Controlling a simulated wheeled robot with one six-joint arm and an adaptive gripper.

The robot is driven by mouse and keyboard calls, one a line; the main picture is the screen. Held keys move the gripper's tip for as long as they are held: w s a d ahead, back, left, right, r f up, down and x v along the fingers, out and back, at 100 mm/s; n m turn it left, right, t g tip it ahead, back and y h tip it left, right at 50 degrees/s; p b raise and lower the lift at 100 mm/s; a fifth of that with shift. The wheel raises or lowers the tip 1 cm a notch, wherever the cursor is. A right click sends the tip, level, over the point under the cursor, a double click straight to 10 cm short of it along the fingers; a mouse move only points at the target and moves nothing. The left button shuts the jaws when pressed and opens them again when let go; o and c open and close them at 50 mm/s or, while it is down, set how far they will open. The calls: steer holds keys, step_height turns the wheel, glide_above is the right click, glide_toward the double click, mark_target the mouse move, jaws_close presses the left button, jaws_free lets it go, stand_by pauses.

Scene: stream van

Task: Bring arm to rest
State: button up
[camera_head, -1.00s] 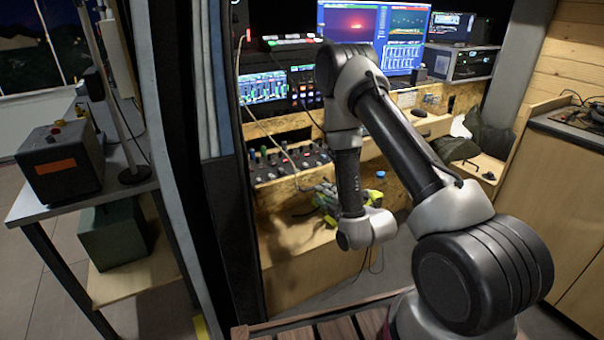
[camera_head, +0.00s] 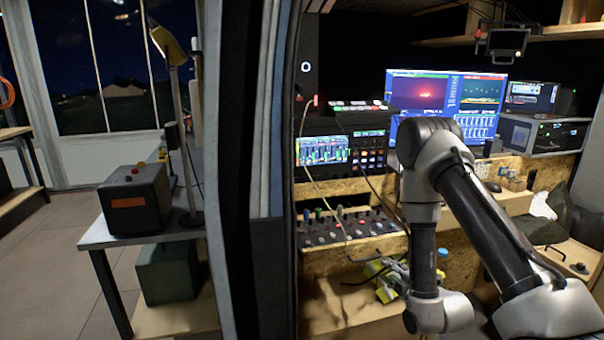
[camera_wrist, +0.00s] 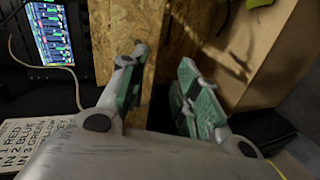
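My arm reaches forward from the lower right in the head view, its end link hanging down in front of the console desk. My gripper (camera_wrist: 158,92) shows in the wrist view with its two green-padded fingers apart. Nothing is between the fingers; a chipboard panel (camera_wrist: 180,35) lies behind them.
A mixer panel with knobs (camera_head: 345,228), a lit control screen (camera_head: 322,151) and monitors (camera_head: 445,95) stand beyond my arm. A dark door frame (camera_head: 240,180) is left of it. A grey box (camera_head: 134,200) sits on a side table (camera_head: 100,238). A printed sign (camera_wrist: 40,135) lies near my gripper.

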steer(key=s+d+f+m+g+h, duration=0.2)
steer(key=s+d+f+m+g, duration=0.1)
steer(key=s+f+m+g, duration=0.65)
steer(key=s+d+r+m, duration=0.2)
steer(key=s+r, duration=0.5)
steer(key=r, duration=0.7)
steer(key=s+d+r+m+h, duration=0.1)
steer(key=s+r+m, duration=0.3)
steer(key=r, duration=1.1)
steer(key=s+d+r+m, duration=0.3)
steer(key=s+r+m, duration=0.1)
steer(key=s+r, duration=0.7)
step_height(320, 180, up, 4)
steer(key=shift+f+h, duration=0.15)
steer(key=shift+h, duration=0.25)
